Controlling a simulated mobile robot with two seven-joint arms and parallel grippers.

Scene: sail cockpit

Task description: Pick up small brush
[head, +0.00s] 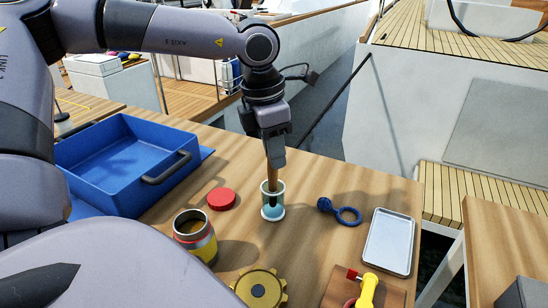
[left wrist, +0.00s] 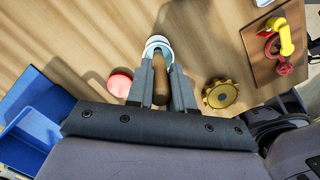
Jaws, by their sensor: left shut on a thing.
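The small brush (head: 272,179) has a brown wooden handle and stands upright in a pale green-white cup (head: 272,207) on the wooden table. Its lower end is hidden inside the cup. My left gripper (head: 275,158) is above the cup, pointing down, shut on the upper part of the handle. In the left wrist view the brush handle (left wrist: 161,88) lies between the two fingers, with the cup (left wrist: 157,44) just beyond the fingertips. My right gripper is not in view.
A red lid (head: 222,199) and a yellow-red can (head: 195,236) stand left of the cup. A blue bin (head: 120,165) is farther left. A blue shackle-like item (head: 340,212) and a metal tray (head: 389,241) lie right. A yellow gear (head: 260,288) is in front.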

